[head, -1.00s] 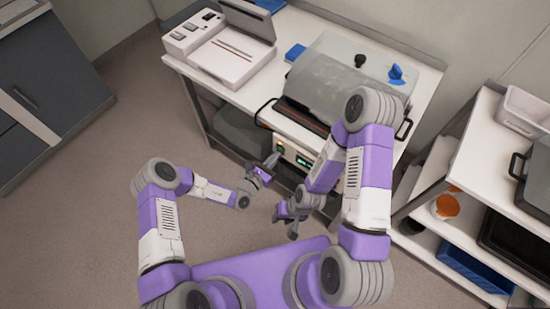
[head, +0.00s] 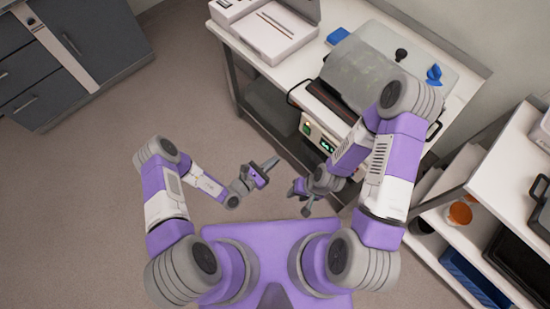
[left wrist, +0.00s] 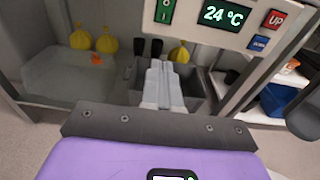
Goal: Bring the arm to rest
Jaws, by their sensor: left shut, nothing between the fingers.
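My left gripper (head: 270,162) is shut and empty, held out over open floor in front of the bench, to the left of the control panel. In the left wrist view its closed fingers (left wrist: 163,88) point forward, below the panel. My right gripper (head: 306,208) hangs in front of my purple base, below and right of the left one. It is small in the picture and I cannot tell whether its jaws are open. Neither gripper visibly touches any object.
A white bench (head: 240,50) carries a clear-lidded chamber (head: 365,70) with a control panel (left wrist: 230,20) reading 24 °C. Below it are a clear tub (left wrist: 75,78), a grey bin (left wrist: 200,92) and yellow bags. A shelf (head: 500,165) stands right, grey cabinets (head: 70,50) left. Floor between is clear.

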